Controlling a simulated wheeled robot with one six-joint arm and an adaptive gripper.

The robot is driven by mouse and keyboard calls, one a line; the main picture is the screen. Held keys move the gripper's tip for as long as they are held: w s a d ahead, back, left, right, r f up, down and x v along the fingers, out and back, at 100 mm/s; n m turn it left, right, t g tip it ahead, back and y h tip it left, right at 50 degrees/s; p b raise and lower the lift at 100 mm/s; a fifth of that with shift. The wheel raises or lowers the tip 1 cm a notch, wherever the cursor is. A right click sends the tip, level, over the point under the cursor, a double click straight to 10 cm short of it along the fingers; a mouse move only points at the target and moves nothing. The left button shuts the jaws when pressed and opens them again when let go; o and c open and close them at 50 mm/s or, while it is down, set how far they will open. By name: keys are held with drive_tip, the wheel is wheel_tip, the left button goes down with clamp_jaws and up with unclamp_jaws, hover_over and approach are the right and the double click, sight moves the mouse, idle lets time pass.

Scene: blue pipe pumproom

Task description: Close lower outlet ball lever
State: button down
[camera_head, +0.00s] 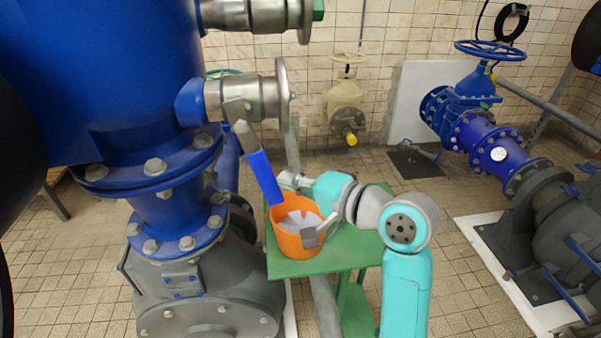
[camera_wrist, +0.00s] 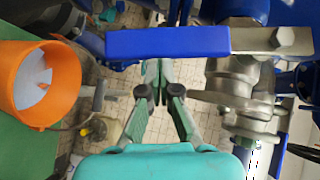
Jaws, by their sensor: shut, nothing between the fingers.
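The outlet ball lever has a blue handle (camera_head: 264,177) on a grey metal arm (camera_head: 245,135), below the silver valve body (camera_head: 240,100). It slants down to the right in the head view. In the wrist view the blue handle (camera_wrist: 165,42) lies across the upper middle, and its metal arm (camera_wrist: 270,40) is bolted to the valve at right. My gripper (camera_head: 286,180) is just right of the handle's lower part in the head view. In the wrist view my gripper (camera_wrist: 159,72) is shut and empty, its tips close below the handle; I cannot tell whether they touch.
An orange bucket (camera_head: 299,240) with pale contents stands on a green table (camera_head: 340,255) below my gripper. A second silver outlet (camera_head: 260,14) is above the valve. The large blue pipe (camera_head: 100,70) blocks the left. A beige valve (camera_head: 346,100) is on the back wall.

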sight(268, 188)
drive_tip(key=shift+s+a+f+m+y, duration=0.15)
drive_tip(key=shift+a+f+m+y, duration=0.15)
drive_tip(key=shift+a, duration=0.25)
drive_tip(key=shift+s+a+f+m+y, duration=0.1)
drive_tip(key=shift+a+f+m+y, duration=0.2)
drive_tip(key=shift+a, duration=0.2)
drive_tip(key=shift+s+a+f+t, duration=0.2)
drive_tip(key=shift+a+t, duration=0.1)
drive_tip(key=shift+a, duration=0.35)
drive_tip(key=shift+w+f, duration=0.1)
